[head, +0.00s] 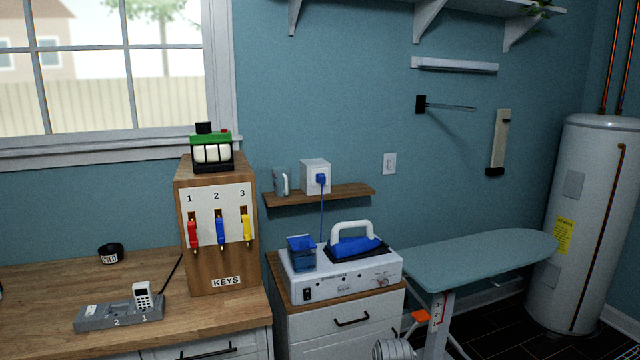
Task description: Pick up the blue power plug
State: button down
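The blue power plug (321,180) is small and sits against the front face of a white socket box (315,168). It appears to be plugged in. A thin blue cord (322,216) hangs from it, passes in front of the wooden shelf (340,194) and runs down behind the white iron station (345,279). The cord's lower end is hidden. I cannot make out my gripper in the head view, and nothing is seen touching the plug.
Below are a blue iron (354,246) and a blue tank (301,254). The key cabinet (227,269) stands to the left, the ironing board (478,255) to the right. The wall right of the box is mostly clear.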

aim_at(320, 178)
jog(key=k, duration=0.65)
jog(key=u, duration=0.45)
jog(key=i, duration=2.15)
jog(key=z, duration=0.5)
